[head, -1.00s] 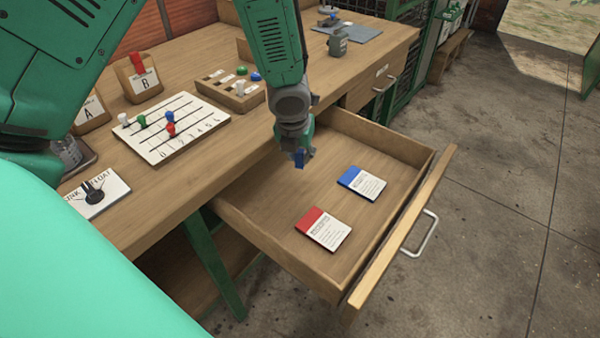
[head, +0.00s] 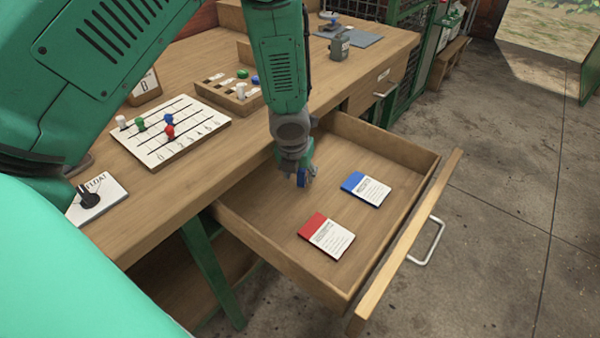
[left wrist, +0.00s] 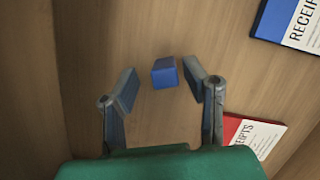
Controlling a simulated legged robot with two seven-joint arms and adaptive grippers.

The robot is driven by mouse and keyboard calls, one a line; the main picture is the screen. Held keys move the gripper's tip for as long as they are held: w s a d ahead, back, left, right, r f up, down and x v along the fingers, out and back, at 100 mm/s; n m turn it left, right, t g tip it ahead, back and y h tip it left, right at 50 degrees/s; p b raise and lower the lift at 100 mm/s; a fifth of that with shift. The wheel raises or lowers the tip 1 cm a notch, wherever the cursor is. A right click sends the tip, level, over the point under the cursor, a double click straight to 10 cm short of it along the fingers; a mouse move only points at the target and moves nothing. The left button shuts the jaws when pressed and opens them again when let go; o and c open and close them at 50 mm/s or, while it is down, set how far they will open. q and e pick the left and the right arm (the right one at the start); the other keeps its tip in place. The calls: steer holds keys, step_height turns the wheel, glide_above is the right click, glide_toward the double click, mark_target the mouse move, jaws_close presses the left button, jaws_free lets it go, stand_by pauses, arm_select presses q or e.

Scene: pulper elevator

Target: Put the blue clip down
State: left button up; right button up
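My left gripper (head: 303,178) points down inside the open drawer (head: 262,205), near its back left part. In the left wrist view the left gripper (left wrist: 160,85) has its fingers apart. The blue clip (left wrist: 164,72) shows between the fingertips, with a gap to the left finger and a narrower one to the right finger. I cannot tell whether it rests on the drawer floor. In the head view a bit of blue (head: 311,173) shows at the fingertips. My right gripper is not in view.
In the drawer lie a blue-topped card (head: 368,189) and a red-topped card (head: 327,236). The bench (head: 215,165) carries a pegged board (head: 185,145) and a slotted tray (head: 240,97). The drawer front (head: 410,245) stands out over the floor.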

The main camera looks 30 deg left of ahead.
arm_select(q)
steer(key=shift+r, duration=0.1)
steer(key=shift+d+r, duration=0.15)
steer(key=shift+r, duration=0.2)
steer(key=p+v, duration=0.4)
steer(key=v, duration=0.7)
steer(key=shift+r, duration=0.25)
steer(key=shift+s, duration=0.15)
